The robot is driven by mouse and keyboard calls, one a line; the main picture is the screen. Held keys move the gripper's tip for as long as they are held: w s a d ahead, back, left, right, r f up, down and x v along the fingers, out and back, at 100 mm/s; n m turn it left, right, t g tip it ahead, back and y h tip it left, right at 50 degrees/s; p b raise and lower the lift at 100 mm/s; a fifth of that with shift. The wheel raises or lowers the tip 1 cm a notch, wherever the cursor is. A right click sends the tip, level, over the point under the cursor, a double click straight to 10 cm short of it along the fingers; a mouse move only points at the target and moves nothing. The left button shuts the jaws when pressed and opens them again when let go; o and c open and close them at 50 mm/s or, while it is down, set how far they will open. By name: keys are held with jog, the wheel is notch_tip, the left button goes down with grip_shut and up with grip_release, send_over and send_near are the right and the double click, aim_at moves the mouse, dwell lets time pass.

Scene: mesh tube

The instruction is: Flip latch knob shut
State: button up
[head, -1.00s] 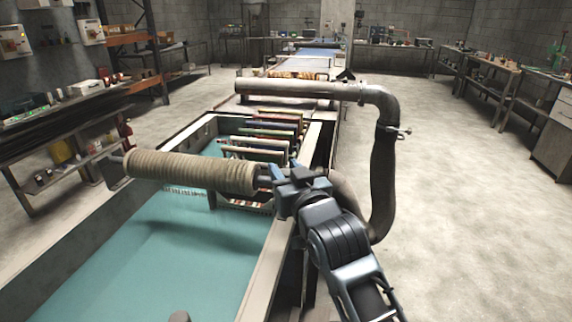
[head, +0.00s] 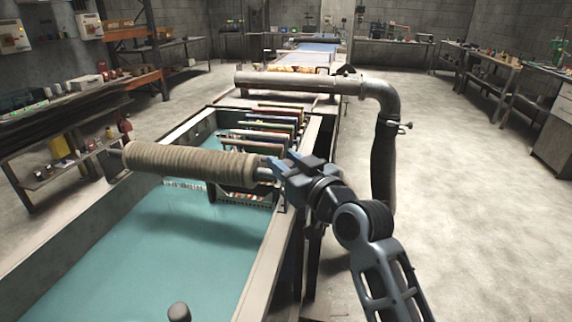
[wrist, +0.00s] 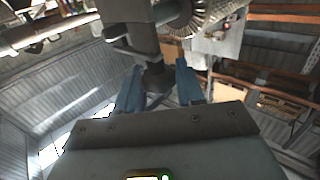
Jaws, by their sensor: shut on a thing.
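A roller (head: 188,162) wrapped in beige mesh lies across the teal tank, with a metal shaft at its right end. My gripper (head: 275,165) is at that end, by the tank's right rim. In the wrist view, the two blue fingers of my gripper (wrist: 157,86) are shut on a small dark knob (wrist: 154,75), one finger on each side. The knob hangs from a grey metal bracket (wrist: 130,25). In the head view the knob is hidden by my gripper, and I cannot tell the latch's position.
The tank's right rim (head: 262,262) runs beside my arm. Several coloured frames (head: 270,130) stand in the tank beyond the roller. A bent pipe (head: 384,120) rises behind my arm. The floor (head: 470,190) at right is clear.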

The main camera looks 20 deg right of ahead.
jog(key=o, duration=0.9)
jog(key=shift+o, duration=0.2)
jog(key=s+d+b, duration=0.1)
jog(key=s, duration=0.6)
jog(key=shift+s+d, duration=0.2)
jog(key=shift+s, duration=0.15)
jog(key=shift+f, duration=0.1)
jog(key=s+f+m+g+h, duration=0.1)
jog(key=s+f+h, duration=0.1)
jog(key=s+f, duration=0.65)
jog(key=s+f+m+g+h, duration=0.1)
jog(key=s+f, duration=0.4)
jog(key=s, duration=0.7)
jog(key=s+a+r+g, duration=0.1)
jog(key=s+r, duration=0.1)
jog(key=s, duration=1.9)
jog(key=shift+s+r, duration=0.2)
jog(key=shift+r, duration=0.05)
